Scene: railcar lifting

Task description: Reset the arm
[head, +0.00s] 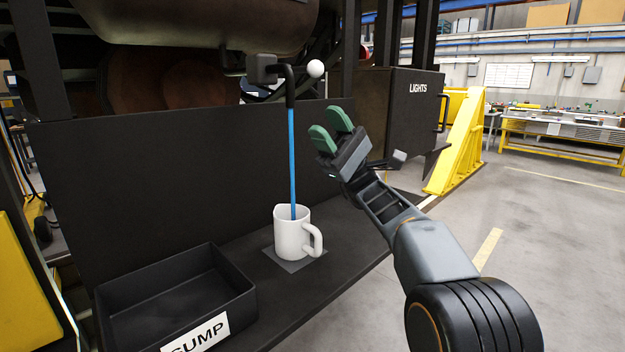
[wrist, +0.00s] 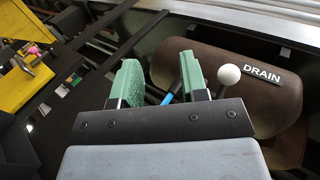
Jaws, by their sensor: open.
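My gripper (head: 331,129) is raised in the air to the right of the blue vertical stream. Its two green fingers are apart with nothing between them. In the wrist view my gripper (wrist: 160,72) also shows open, pointing toward a brown tank (wrist: 205,75) labelled DRAIN. A white ball knob (head: 315,68) sits by a black spout (head: 290,88), up and left of the fingers. The knob also shows in the wrist view (wrist: 229,75), right of the fingers. A blue stream (head: 292,160) runs from the spout down into a white mug (head: 290,238). The mug's contents are hidden.
The mug stands upright on a grey pad (head: 297,262) on a dark shelf. A black tray (head: 175,300) labelled SUMP is at front left. A dark box (head: 405,110) marked LIGHTS is behind my arm. Open floor lies right.

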